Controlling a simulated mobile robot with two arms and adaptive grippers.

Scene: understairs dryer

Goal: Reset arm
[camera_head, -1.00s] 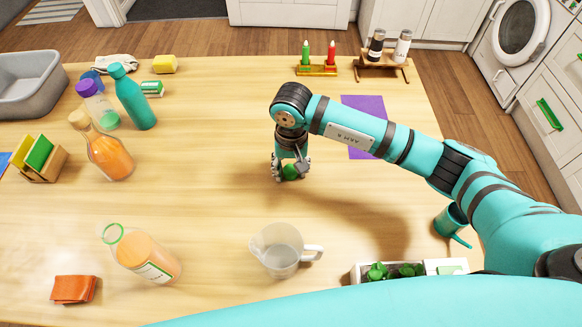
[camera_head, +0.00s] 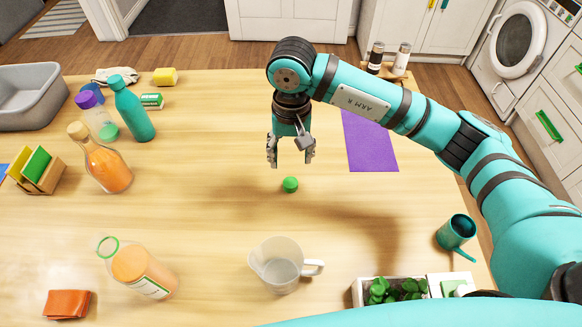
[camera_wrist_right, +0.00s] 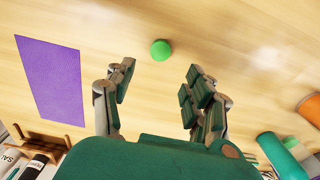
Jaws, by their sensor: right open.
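My right gripper (camera_head: 290,152) is open and empty above the middle of the table (camera_head: 230,225). In the right wrist view its two fingers (camera_wrist_right: 155,88) are spread apart. A small green round object (camera_head: 290,185) lies on the table just in front of the gripper, apart from the fingers. It also shows in the right wrist view (camera_wrist_right: 160,50), beyond the fingertips. My right arm reaches in from the right. My left gripper is not in view.
A clear measuring jug (camera_head: 278,265) and a planter (camera_head: 400,291) stand near the front edge. Bottles (camera_head: 108,168) stand at left. A purple sheet (camera_head: 370,143) lies to the gripper's right. A teal mug (camera_head: 456,232) stands near the right edge. The table's middle is mostly clear.

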